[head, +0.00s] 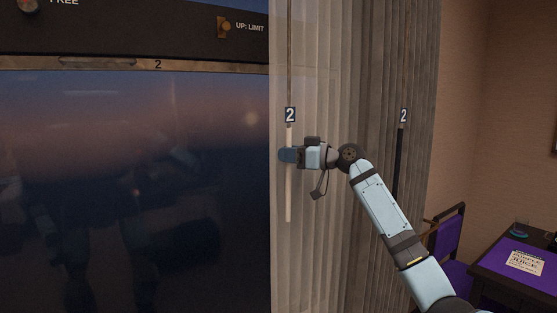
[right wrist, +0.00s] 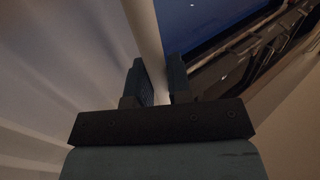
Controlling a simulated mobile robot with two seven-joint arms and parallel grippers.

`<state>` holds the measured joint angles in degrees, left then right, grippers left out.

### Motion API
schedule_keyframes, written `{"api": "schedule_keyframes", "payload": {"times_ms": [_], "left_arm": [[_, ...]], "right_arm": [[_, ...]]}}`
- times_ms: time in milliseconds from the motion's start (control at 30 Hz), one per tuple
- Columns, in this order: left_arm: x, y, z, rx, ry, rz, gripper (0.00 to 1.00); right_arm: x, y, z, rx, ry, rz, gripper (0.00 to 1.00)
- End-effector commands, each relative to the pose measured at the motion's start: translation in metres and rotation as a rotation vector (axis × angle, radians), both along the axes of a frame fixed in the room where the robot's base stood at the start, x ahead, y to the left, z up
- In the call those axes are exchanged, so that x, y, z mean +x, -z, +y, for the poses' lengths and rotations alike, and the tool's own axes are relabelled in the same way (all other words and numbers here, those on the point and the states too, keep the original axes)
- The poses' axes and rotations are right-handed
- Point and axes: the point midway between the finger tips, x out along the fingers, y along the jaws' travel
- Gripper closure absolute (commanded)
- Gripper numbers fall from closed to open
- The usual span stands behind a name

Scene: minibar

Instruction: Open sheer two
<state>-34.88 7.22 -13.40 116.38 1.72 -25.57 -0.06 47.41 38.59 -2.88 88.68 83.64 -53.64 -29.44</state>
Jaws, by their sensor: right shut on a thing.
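The sheer curtain (head: 313,250) hangs in pale, see-through folds at the right side of the dark window. A light wand (head: 289,205) with a "2" tag (head: 290,115) hangs at the sheer's left edge. My right gripper (head: 288,155) is shut on this wand at its upper part, below the tag. In the right wrist view the pale wand (right wrist: 147,40) runs between the two dark fingers (right wrist: 160,82). A thicker grey curtain (head: 420,70) hangs right of the sheer, with a dark wand (head: 399,160) under another "2" tag (head: 403,115). My left gripper is not in view.
The window (head: 130,190) fills the left, under a rail (head: 190,66) marked 2 and a panel with an "UP: LIMIT" knob (head: 224,27). A purple chair (head: 449,240) and a purple-topped table (head: 500,284) with a card and glass stand at right.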

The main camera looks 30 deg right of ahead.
Motion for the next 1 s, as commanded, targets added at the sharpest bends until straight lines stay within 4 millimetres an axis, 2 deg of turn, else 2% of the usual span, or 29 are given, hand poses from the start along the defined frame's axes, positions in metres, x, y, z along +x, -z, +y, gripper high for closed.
{"api": "schedule_keyframes", "payload": {"times_ms": [200,433,633,1000], "left_arm": [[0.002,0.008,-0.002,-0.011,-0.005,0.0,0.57],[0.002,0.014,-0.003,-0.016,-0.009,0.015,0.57],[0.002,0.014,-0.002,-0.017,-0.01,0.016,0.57],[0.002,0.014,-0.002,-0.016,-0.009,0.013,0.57]], "right_arm": [[0.001,0.0,-0.047,0.004,0.004,-0.002,1.0],[0.003,0.0,-0.083,0.003,0.003,0.0,1.0],[0.003,0.0,-0.095,0.002,0.002,-0.001,1.0],[0.003,-0.001,-0.096,0.001,0.001,-0.001,1.0]]}}
